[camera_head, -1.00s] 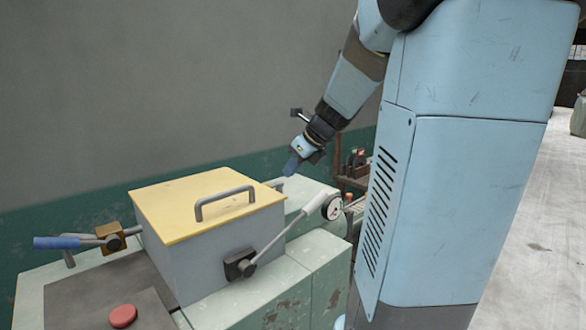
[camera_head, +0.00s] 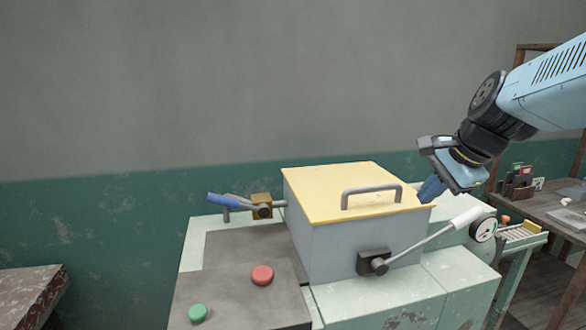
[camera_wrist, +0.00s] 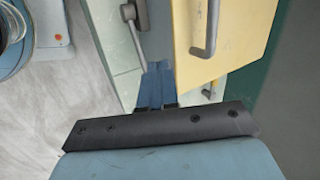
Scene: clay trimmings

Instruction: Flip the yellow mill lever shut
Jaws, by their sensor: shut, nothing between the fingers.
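A grey box-shaped mill with a yellow lid (camera_head: 320,197) stands on a pale green machine bench. On its front is a lever (camera_head: 425,240) with a white grip, on a dark pivot block; it slants up to the right. A second lever with a blue grip (camera_head: 228,201) and a yellow-brass block (camera_head: 262,206) lies nearly level at the left. My gripper (camera_head: 431,190) is shut and empty, pointing down by the lid's right end. In the wrist view my closed blue fingers (camera_wrist: 158,88) overlap the front lever's rod (camera_wrist: 135,42), hiding its grip; contact cannot be told.
A grey handle (camera_head: 372,190) rises from the lid. A round gauge (camera_head: 483,229) sits right of the white grip. Red (camera_head: 262,275) and green (camera_head: 198,313) buttons are on the front left panel. A shelf of small items stands at the right; the wall is behind.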

